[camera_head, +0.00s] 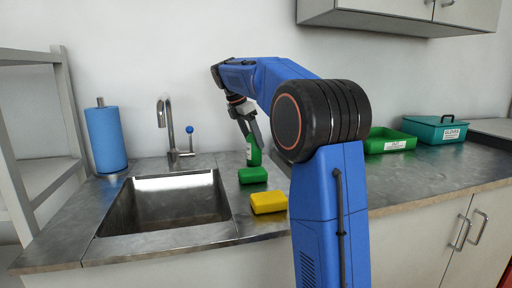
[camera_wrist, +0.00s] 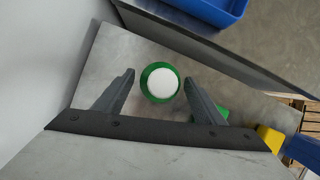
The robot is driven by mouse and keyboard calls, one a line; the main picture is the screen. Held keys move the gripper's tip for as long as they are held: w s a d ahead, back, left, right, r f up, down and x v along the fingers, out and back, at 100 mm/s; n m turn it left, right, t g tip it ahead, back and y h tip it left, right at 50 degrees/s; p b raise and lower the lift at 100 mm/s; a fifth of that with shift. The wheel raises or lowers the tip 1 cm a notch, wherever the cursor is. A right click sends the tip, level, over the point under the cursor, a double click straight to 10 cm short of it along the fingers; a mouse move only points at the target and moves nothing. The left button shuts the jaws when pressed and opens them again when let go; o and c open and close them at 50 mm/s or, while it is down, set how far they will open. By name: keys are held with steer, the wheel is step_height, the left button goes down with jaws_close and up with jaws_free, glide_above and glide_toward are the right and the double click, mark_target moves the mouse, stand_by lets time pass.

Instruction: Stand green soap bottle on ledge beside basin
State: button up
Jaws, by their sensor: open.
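The green soap bottle (camera_head: 254,155) with a white label stands upright on the metal counter, to the right of the basin (camera_head: 165,203) and near the back. Part of it is hidden by my gripper (camera_head: 249,132), which reaches down to it from above. In the wrist view the bottle (camera_wrist: 160,83) shows from above as a green ring with a white top. It lies between the two fingers of my gripper (camera_wrist: 159,79), which are open, with a gap visible on each side.
A green sponge (camera_head: 253,175) and a yellow sponge (camera_head: 268,202) lie in front of the bottle. A faucet (camera_head: 170,130) and blue paper roll (camera_head: 105,140) stand behind and left. A green tray (camera_head: 390,141) and teal box (camera_head: 435,129) are at right. A blue tray (camera_wrist: 213,9) shows in the wrist view.

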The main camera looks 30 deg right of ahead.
steer(key=v, duration=0.7)
steer(key=shift+r, duration=0.2)
steer(key=shift+a, duration=0.2)
